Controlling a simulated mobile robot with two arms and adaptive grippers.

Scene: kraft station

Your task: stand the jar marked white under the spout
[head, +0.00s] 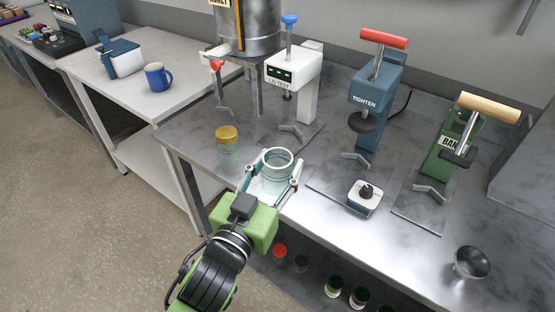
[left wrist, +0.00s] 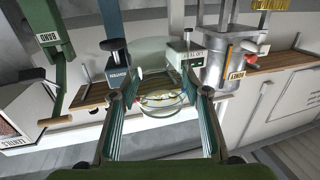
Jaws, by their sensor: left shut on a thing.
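My left gripper (head: 268,186) is shut on a clear, open-topped glass jar (head: 277,161), with a finger on each side. The jar is held upright near the front edge of the steel bench. It also shows between the fingers in the left wrist view (left wrist: 158,97). No white marking is readable on it. A metal tank (head: 248,28) with a red-handled spout (head: 217,66) stands at the back, beyond and left of the jar. The jar is apart from the spout. My right gripper is not in view.
A gold-lidded jar (head: 227,137) stands left of the held jar. A white press (head: 296,80), a blue press (head: 376,95) and a green press (head: 447,150) line the bench.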

